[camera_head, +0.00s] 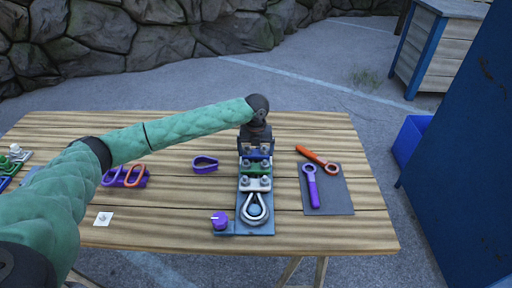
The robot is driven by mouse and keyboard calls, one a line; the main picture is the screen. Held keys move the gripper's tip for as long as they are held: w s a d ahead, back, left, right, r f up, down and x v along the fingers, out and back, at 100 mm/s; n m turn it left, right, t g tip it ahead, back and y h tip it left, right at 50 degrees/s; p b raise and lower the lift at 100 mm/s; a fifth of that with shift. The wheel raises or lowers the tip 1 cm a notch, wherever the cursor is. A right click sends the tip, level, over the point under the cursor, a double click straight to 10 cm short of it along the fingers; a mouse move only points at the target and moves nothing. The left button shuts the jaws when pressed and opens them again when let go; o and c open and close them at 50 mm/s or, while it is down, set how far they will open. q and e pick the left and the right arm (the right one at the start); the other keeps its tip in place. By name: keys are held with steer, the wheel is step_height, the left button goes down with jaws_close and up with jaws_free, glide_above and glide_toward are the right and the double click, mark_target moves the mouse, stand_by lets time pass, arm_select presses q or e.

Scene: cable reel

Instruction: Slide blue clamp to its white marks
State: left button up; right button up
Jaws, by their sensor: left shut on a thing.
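The blue clamp (256,154) sits across the cable strip on the narrow blue-grey base plate (262,229), at its far end. My left gripper (255,146) is above and behind it, pointing down, shut on the blue clamp. A green clamp (257,167) and a white clamp (256,184) sit nearer on the same plate. A light cable loop (254,208) runs around a round post at the near end. The white marks are too small or hidden to make out. My right gripper is not in view.
A purple knob (220,220) stands at the plate's near left corner. A purple loop (205,164) and other coloured parts lie left. The table's right end is clear.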

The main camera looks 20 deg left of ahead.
mark_target(256, 153)
arm_select(q)
steer(key=shift+s+d, duration=0.1)
steer(key=shift+s, duration=0.05)
steer(key=o, duration=1)
steer(key=shift+s+r, duration=0.1)
steer(key=shift+r, duration=0.1)
steer(key=shift+r, duration=0.25)
steer(key=shift+r+b, duration=1.35)
steer(key=shift+r, duration=2.2)
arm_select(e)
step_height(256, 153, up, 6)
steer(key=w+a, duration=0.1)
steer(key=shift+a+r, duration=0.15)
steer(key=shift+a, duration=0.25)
